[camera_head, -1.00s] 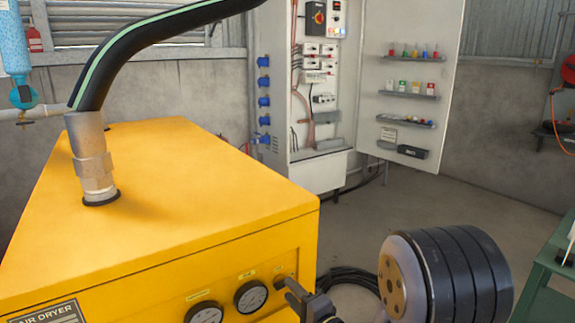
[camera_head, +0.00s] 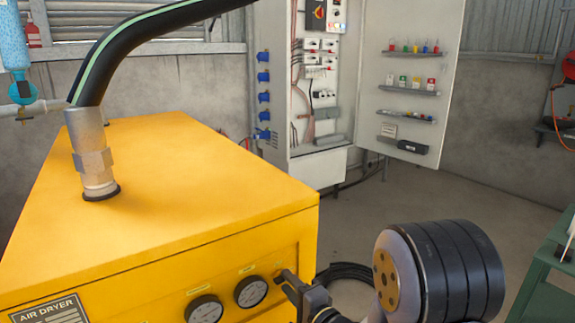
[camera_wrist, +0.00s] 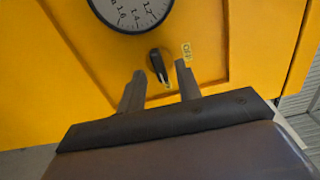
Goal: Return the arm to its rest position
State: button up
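My gripper (camera_wrist: 159,70) is open, with a clear gap between its two grey fingers. In the wrist view it points at the front of the yellow air dryer (camera_head: 200,195). A small black knob (camera_wrist: 157,64) on that panel shows between the fingertips, and no finger visibly clamps it. Whether the fingers touch it I cannot tell. In the head view my gripper (camera_head: 287,279) is at the right end of the dryer's front, right of the gauges. My thick black arm joint (camera_head: 445,270) is at the lower right.
Two round gauges, one at the left (camera_head: 204,309) and one nearer my gripper (camera_head: 251,292), sit on the panel. A black hose (camera_head: 130,38) rises from the dryer's top. An open electrical cabinet (camera_head: 318,95) stands behind. A green bench (camera_head: 545,270) is at the right. Floor between is mostly clear.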

jog(key=shift+x, duration=0.8)
jog(key=shift+s+n+b, duration=0.15)
jog(key=shift+n+b, duration=0.2)
jog(key=shift+n, duration=0.65)
jog(key=n+b, duration=0.1)
jog(key=n, duration=0.4)
jog(key=n+b, duration=0.1)
jog(key=n, duration=0.3)
jog(key=shift+r+n, duration=0.2)
jog(key=shift+n, duration=0.2)
